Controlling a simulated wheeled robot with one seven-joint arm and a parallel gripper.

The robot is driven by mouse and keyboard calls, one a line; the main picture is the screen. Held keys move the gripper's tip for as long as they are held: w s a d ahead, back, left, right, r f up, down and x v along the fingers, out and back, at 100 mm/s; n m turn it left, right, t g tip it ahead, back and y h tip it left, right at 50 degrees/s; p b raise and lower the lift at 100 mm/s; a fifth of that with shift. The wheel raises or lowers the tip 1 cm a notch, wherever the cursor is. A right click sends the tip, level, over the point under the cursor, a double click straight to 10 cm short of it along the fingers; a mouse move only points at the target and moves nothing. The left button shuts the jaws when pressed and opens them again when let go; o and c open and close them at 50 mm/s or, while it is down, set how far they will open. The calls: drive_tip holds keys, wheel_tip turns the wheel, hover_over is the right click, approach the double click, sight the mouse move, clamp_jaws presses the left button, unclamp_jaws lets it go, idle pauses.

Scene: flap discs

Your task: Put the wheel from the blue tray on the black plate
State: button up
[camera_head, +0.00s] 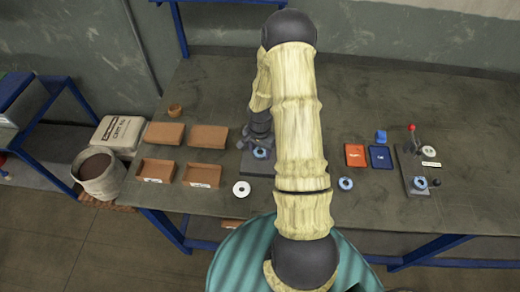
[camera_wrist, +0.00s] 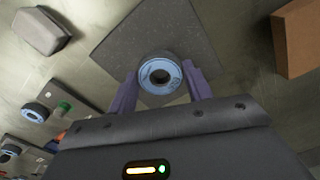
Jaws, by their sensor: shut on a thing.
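My gripper (camera_wrist: 160,84) is shut on a wheel (camera_wrist: 160,62) with a pale blue face and a dark centre hole. The held wheel also shows in the head view (camera_head: 261,153), below the wrist. I cannot tell whether the wheel touches the plate. The blue tray (camera_head: 380,158) lies right of my arm, and I see no wheel on it.
A red tray (camera_head: 355,156) lies beside the blue one. A white disc (camera_head: 241,188) and a blue-faced disc (camera_head: 346,184) lie near the front edge. A red-knobbed lever fixture (camera_head: 411,170) stands at right. Brown bins (camera_head: 201,176) stand left of the plate.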

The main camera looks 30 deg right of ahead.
drive_tip(key=shift+f+b, duration=0.6)
drive_tip(key=shift+f, duration=0.05)
idle(0.3)
drive_tip(key=o, duration=1.1)
drive_tip(key=shift+c, duration=0.2)
wheel_tip(320, 180, up, 7)
drive_tip(key=p, duration=0.5)
